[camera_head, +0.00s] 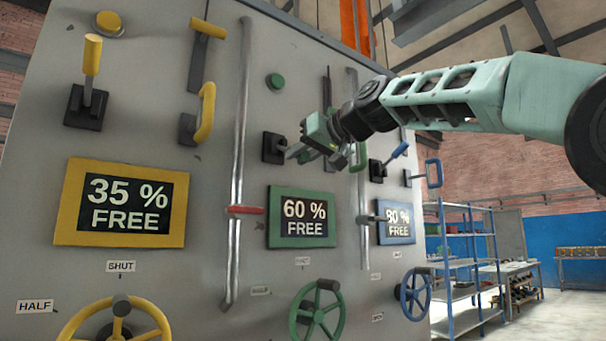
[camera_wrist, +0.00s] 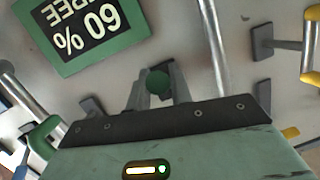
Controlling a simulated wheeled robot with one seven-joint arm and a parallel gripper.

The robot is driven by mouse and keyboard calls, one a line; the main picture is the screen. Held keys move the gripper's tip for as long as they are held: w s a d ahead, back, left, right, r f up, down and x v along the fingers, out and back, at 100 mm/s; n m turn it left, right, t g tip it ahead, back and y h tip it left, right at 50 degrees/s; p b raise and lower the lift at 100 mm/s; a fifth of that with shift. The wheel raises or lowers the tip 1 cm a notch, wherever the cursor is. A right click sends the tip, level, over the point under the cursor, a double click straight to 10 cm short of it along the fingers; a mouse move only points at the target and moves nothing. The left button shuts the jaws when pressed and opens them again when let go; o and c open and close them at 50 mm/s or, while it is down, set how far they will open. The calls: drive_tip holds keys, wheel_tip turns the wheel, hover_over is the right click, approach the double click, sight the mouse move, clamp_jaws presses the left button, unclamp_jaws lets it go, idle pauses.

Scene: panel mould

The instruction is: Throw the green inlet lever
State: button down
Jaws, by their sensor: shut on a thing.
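The green inlet lever's round green end (camera_wrist: 158,82) shows between the two fingers in the wrist view. My gripper (camera_wrist: 159,88) is shut on it, with a finger on either side. In the head view my gripper (camera_head: 297,151) is close to the grey panel, above the green "60 % FREE" display (camera_head: 301,217). A black lever base (camera_head: 273,148) sits just left of the fingers. The lever's shaft is mostly hidden by the gripper, so I cannot tell its exact tilt.
A green looped handle (camera_head: 360,156) is close right of my gripper. Vertical metal rails (camera_head: 239,165) flank this column. Yellow controls, including a looped handle (camera_head: 206,112), stand left; a blue lever (camera_head: 398,151) stands right. A green handwheel (camera_head: 317,312) is below.

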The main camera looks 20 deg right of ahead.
drive_tip(key=shift+w+f+t+b, duration=0.2)
drive_tip(key=shift+f+t+b, duration=0.3)
drive_tip(key=shift+b, duration=0.7)
drive_tip(key=shift+w+a+f+b, duration=0.1)
drive_tip(key=shift+b, duration=0.3)
drive_tip(key=c, duration=1.3)
unclamp_jaws()
drive_tip(key=shift+o, duration=0.2)
drive_tip(key=b+v, duration=0.3)
drive_tip(key=v, duration=1.4)
drive_tip(key=shift+d+f+b, duration=0.2)
drive_tip(key=shift+d+b, duration=0.1)
